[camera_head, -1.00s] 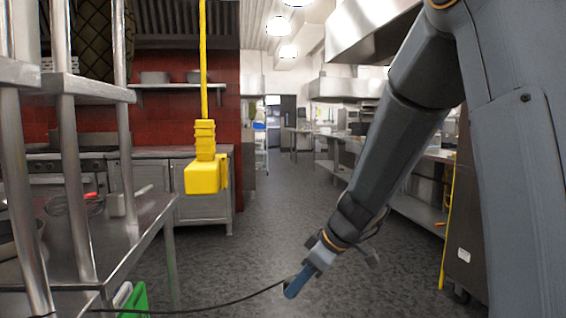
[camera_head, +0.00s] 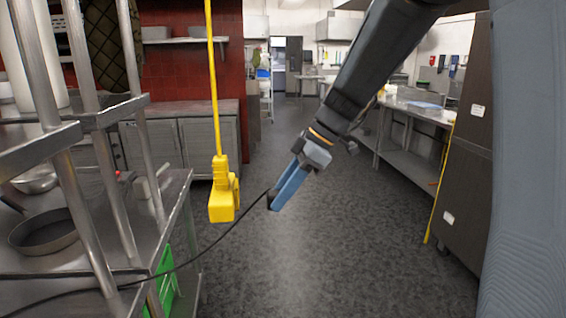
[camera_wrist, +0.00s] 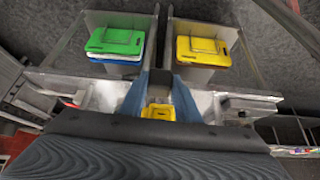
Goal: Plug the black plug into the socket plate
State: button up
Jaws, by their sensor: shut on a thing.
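A yellow socket box (camera_head: 222,204) hangs on a yellow cable in the head view, above the floor, left of my gripper (camera_head: 274,202). Its socket face cannot be made out. My gripper's blue fingers are shut on the small black plug (camera_head: 271,197), whose black cable runs left and down to the steel table. The plug and box are apart, at about the same height in the picture. In the wrist view the dark plug (camera_wrist: 160,81) shows between the fingers, and a yellow part, seemingly the box (camera_wrist: 158,112), shows below it. The plug's prongs are not visible.
A steel table (camera_head: 95,255) with upright posts and a pan (camera_head: 45,232) stands at left. Green (camera_wrist: 116,38) and yellow (camera_wrist: 203,48) boards show in the wrist view. A dark cabinet (camera_head: 470,170) stands at right. The middle floor is clear.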

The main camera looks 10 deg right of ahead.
aim_at(275, 195)
jog(key=r, duration=0.1)
jog(key=s+r+p, duration=0.1)
jog(key=r, duration=0.1)
jog(key=shift+n, duration=0.3)
jog(key=shift+a+f+p, duration=0.1)
jog(key=shift+a+p, duration=0.7)
jog(key=shift+a, duration=1.95)
jog(key=shift+b, duration=0.85)
jog(key=shift+w+a, duration=0.1)
jog(key=shift+a, duration=0.4)
jog(key=o, duration=1.2)
